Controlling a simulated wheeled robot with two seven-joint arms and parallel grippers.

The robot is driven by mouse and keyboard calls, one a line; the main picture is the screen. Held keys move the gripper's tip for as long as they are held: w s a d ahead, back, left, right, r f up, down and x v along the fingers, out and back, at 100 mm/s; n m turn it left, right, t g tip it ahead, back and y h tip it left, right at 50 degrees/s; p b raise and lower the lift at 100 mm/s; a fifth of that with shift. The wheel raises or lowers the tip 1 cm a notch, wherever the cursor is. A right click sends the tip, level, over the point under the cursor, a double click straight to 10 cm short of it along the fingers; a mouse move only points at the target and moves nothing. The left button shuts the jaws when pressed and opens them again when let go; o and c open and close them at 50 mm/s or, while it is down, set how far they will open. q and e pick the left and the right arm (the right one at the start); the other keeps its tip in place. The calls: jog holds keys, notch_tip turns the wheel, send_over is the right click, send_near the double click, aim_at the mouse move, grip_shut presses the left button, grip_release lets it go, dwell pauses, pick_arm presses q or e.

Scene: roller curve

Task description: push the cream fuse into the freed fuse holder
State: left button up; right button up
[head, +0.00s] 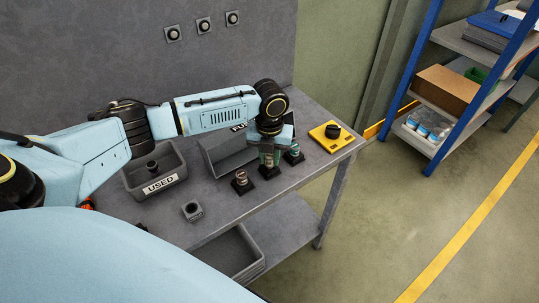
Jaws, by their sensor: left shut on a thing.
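My left gripper (269,151) reaches down from above over the middle of a row of black-based fuse holders. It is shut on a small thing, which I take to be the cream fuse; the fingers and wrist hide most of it. The middle holder (270,172) is directly under the gripper. I cannot tell how far the fuse sits in it. A holder with a dark reddish fuse (242,180) stands to the left, and one with a green fuse (294,152) to the right. My right gripper is not in view.
A grey bin marked USED (156,187) holds a dark piece. A second grey bin (222,158) is partly behind my left arm. A yellow box with a black knob (331,136) sits at the table's right end.

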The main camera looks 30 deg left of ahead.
pick_arm(q)
jog(key=shift+f+b, duration=0.3)
jog(key=shift+f, duration=0.4)
jog(key=o, duration=1.1)
jog(key=shift+c, duration=0.2)
notch_tip(320, 180, up, 14)
jog(key=shift+f, duration=0.25)
